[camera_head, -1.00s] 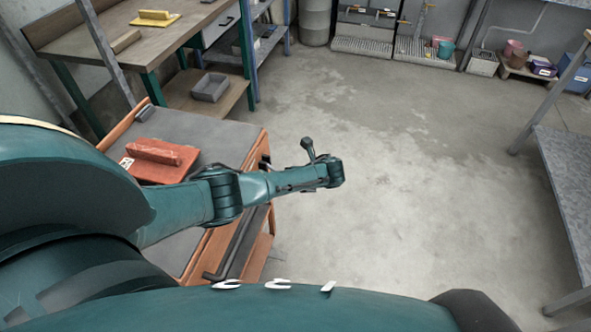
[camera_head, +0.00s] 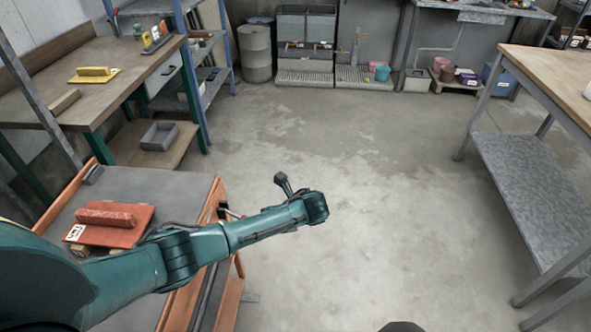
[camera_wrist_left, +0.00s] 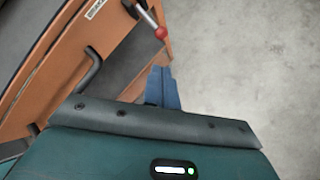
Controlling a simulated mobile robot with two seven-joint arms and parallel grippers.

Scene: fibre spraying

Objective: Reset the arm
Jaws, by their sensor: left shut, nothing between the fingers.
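My left arm (camera_head: 215,245) comes in from the left in the head view and stretches over the orange trolley (camera_head: 205,220), with its far end above the open floor. In the left wrist view my left gripper (camera_wrist_left: 161,84) has its blue fingers together and empty, with the trolley's side to the left and bare floor to the right. The fingers cannot be made out in the head view. My right gripper is not in view.
A red float tool (camera_head: 110,225) lies on the trolley's grey top, partly behind my arm. A wooden workbench (camera_head: 115,75) stands at the back left, a table (camera_head: 550,75) with a lower shelf (camera_head: 535,185) at the right. The floor between is clear.

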